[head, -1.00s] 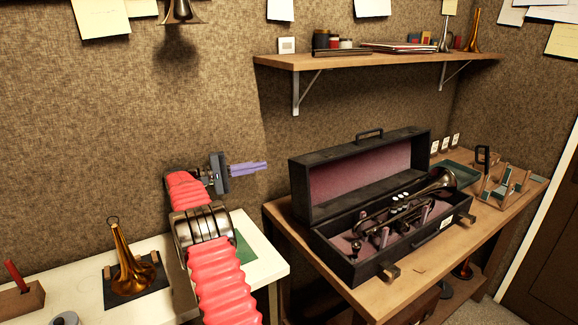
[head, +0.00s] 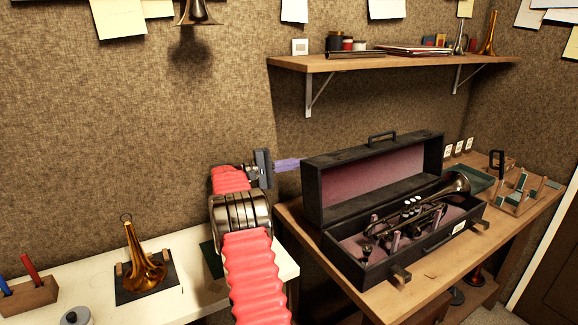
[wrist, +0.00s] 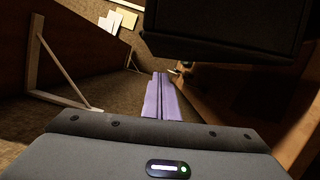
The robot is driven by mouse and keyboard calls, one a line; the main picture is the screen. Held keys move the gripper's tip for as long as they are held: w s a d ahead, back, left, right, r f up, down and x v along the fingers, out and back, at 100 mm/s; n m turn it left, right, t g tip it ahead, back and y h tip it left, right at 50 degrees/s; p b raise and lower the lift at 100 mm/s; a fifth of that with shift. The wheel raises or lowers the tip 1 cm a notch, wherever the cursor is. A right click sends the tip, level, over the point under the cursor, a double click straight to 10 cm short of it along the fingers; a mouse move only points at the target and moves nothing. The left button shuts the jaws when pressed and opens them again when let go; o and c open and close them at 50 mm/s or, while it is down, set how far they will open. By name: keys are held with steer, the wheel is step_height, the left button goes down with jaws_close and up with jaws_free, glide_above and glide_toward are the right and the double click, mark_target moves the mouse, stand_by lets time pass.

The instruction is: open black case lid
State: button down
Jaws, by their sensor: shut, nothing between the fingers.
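The black case (head: 445,234) stands on the wooden table at the right in the head view. Its lid (head: 313,192) is raised and leans back, showing a pink lining. A dark brass horn (head: 425,211) lies inside the case body. My gripper (head: 288,165) is left of the raised lid, at about its height, with its purple fingers shut and empty. In the wrist view the fingers (wrist: 159,97) point away from the camera, and a large dark box shape, likely the case (wrist: 225,30), fills the upper right. I cannot tell the exact gap between fingers and lid.
A wall shelf (head: 400,62) hangs above the case. A white table (head: 190,290) at the left holds a brass bell (head: 144,262) on a dark mat. A green tray (head: 476,181) and a wooden rack (head: 525,195) stand right of the case.

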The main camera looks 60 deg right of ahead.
steer(key=shift+s+a+r, duration=0.15)
steer(key=shift+s+a, duration=0.2)
steer(key=shift+s, duration=0.35)
steer(key=shift+s+a+r, duration=0.1)
steer(key=shift+s+a, duration=0.2)
steer(key=shift+s, duration=0.35)
steer(key=shift+s, duration=0.1)
